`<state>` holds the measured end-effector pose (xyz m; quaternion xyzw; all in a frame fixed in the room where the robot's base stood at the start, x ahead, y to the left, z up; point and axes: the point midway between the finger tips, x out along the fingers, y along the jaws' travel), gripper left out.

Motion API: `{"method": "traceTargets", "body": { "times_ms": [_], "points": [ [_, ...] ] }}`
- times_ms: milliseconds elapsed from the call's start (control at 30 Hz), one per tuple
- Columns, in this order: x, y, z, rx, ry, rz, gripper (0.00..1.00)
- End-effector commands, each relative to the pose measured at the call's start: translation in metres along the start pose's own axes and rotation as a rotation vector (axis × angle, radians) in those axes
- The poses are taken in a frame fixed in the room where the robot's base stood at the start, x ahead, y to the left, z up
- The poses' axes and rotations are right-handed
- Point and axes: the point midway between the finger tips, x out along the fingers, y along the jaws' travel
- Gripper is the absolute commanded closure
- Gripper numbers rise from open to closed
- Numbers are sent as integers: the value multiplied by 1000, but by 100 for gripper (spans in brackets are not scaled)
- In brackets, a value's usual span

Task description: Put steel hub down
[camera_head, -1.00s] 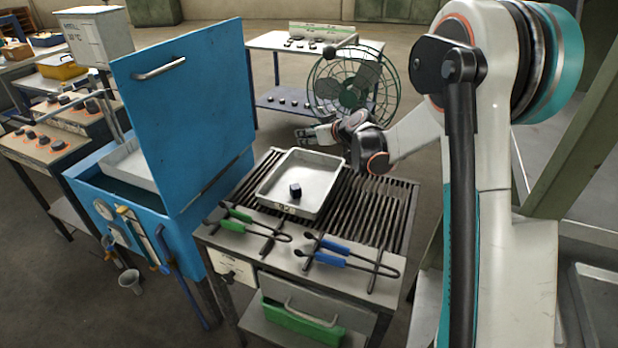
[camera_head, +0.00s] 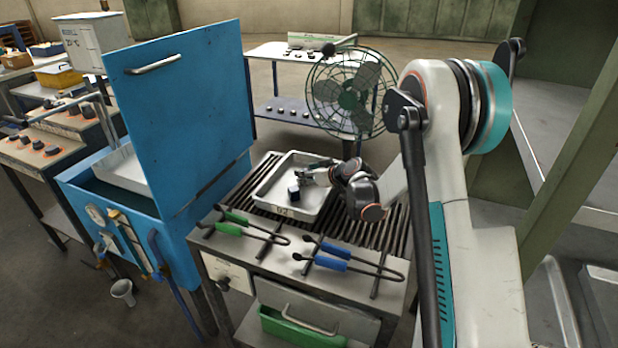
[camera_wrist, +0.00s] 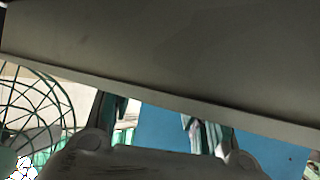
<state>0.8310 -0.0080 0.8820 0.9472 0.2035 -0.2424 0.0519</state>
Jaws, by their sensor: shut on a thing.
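The metal tray (camera_head: 272,189) lies on the slatted bench top, with a small dark cube-like block (camera_head: 294,192) inside near its front. My gripper (camera_head: 309,173) is low over the right part of the tray, just behind and to the right of the block. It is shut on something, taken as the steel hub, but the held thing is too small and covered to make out. The wrist view shows parts of my fingers (camera_wrist: 160,120) at the lower middle and a broad grey surface across the top; the hub cannot be told there.
Green-handled tongs (camera_head: 233,217) and blue-handled tongs (camera_head: 333,255) lie along the bench front. A blue furnace with a raised lid (camera_head: 180,105) stands left. A green caged fan (camera_head: 350,92) stands close behind my arm. A table (camera_head: 275,95) with small parts is farther back.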

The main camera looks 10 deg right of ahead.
Motion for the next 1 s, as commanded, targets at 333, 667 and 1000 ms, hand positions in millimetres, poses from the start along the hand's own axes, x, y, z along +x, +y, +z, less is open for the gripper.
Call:
{"method": "traceTargets", "body": {
  "times_ms": [333,667,1000],
  "points": [
    [1,0,3,0,1,0,98],
    [1,0,2,0,0,0,38],
    [-24,0,-2,1,0,1,38]
  ]
}}
